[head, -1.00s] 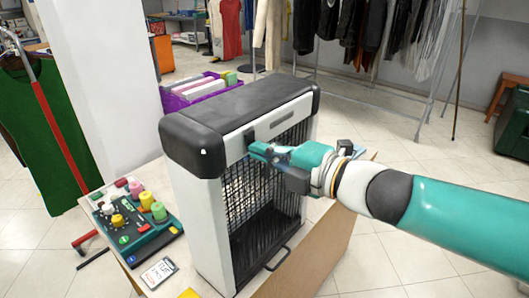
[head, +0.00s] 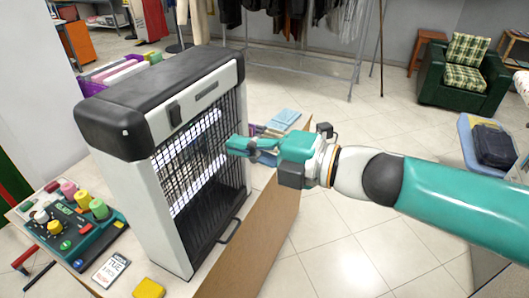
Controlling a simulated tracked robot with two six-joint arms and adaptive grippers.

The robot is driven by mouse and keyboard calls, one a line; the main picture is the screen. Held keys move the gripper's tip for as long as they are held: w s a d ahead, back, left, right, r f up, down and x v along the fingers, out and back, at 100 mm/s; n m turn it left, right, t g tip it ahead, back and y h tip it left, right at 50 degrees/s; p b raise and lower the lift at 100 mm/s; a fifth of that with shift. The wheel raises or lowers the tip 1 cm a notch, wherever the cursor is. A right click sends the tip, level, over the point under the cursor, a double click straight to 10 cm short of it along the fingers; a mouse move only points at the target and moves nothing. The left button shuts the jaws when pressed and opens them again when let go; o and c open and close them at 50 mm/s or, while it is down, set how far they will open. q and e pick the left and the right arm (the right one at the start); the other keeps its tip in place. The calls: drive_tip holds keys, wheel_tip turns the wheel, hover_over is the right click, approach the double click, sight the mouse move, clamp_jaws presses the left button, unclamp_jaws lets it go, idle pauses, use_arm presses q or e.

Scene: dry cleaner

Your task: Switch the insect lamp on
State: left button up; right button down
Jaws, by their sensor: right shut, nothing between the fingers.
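The insect lamp (head: 160,75) is a large white and black box standing upright on a table. Its front has a dark wire grille (head: 200,178), with bright white, lit-looking tubes behind it. A small black switch (head: 175,114) is on the white front panel, above the grille and left of a grey slot. My right gripper (head: 238,146) is teal, shut and empty. It is in front of the grille's right side, lower and to the right of the switch, and clear of the switch. My left gripper is not in view.
A white card (head: 111,268) and a yellow sponge-like block (head: 149,288) lie in front. A blue folded item (head: 284,118) is behind my right gripper. Open floor (head: 340,230) is to the right.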

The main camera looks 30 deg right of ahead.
drive_tip(key=shift+f+v, duration=0.2)
drive_tip(key=shift+v, duration=0.75)
drive_tip(key=shift+f+v, duration=0.2)
drive_tip(key=shift+v, duration=0.75)
drive_tip(key=shift+s, duration=0.15)
drive_tip(key=shift+a, duration=0.1)
drive_tip(key=w+a+f+m+g, duration=0.2)
drive_tip(key=w+a+f+m, duration=0.1)
drive_tip(key=f, duration=0.8)
drive_tip(key=w+a+f+m+g, duration=0.2)
drive_tip(key=a+f+m, duration=0.15)
drive_tip(key=f, duration=0.65)
drive_tip(key=w+a+f+m+g, duration=0.2)
drive_tip(key=w+a+f+m, duration=0.15)
drive_tip(key=f, duration=0.75)
drive_tip(key=s+f+m+g+h, duration=0.2)
drive_tip(key=s+f+m+g, duration=0.1)
drive_tip(key=s+f+m, duration=0.5)
drive_tip(key=s+f+m+g+h, duration=0.3)
drive_tip(key=s+f+m, duration=0.5)
drive_tip(key=f, duration=0.6)
drive_tip(key=shift+s+d+f+g, duration=0.2)
drive_tip(key=shift+s+d+g, duration=0.35)
drive_tip(key=shift+g, duration=0.25)
